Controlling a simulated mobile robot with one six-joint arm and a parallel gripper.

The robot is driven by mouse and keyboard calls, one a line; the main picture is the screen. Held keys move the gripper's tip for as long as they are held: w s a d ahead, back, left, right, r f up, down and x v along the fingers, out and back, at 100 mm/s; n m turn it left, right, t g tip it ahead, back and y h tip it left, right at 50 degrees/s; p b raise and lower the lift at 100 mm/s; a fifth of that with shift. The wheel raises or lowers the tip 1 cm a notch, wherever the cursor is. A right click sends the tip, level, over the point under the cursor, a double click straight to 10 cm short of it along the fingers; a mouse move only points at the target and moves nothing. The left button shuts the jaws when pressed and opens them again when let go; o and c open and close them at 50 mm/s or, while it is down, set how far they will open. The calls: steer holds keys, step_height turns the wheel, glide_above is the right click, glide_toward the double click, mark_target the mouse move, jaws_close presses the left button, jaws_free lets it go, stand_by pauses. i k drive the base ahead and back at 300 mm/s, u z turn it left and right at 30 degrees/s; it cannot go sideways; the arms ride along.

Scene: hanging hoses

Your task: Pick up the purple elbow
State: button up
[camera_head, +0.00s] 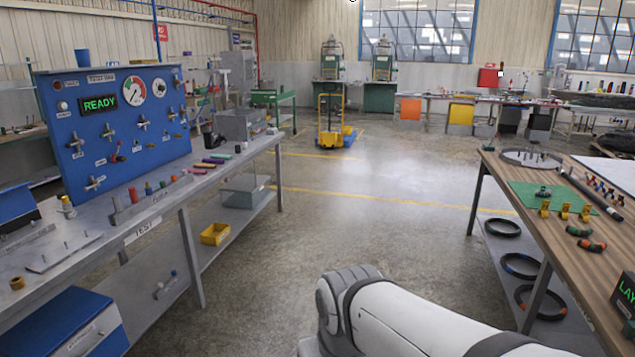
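I cannot make out a purple elbow with certainty. Two short dark curved pieces lie on the right wooden table: one with green ends (578,231) and one with orange and green ends (592,245). My white arm crosses the bottom of the view, right of centre. My gripper is out of view.
The left bench (160,222) carries a blue panel (120,125) reading READY. The right wooden table (560,262) holds a green mat (520,190) and yellow clamps (564,211). Black hose rings (522,266) lie on its lower shelf. The floor between is clear, with a yellow trolley (330,125) farther back.

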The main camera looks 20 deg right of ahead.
mark_target(548, 193)
steer(key=z, duration=0.3)
steer(key=i, duration=1.35)
steer(key=z, duration=0.4)
steer(key=i, duration=1.65)
steer(key=z, duration=0.5)
steer(key=i, duration=1.55)
steer(key=z, duration=0.8)
steer(key=i, duration=1.5)
steer(key=z, duration=1.55)
steer(key=i, duration=1.1)
steer(key=z, duration=0.6)
steer(key=k, duration=0.9)
steer(key=z, duration=0.2)
steer(key=i, duration=0.35)
steer(key=u, duration=0.1)
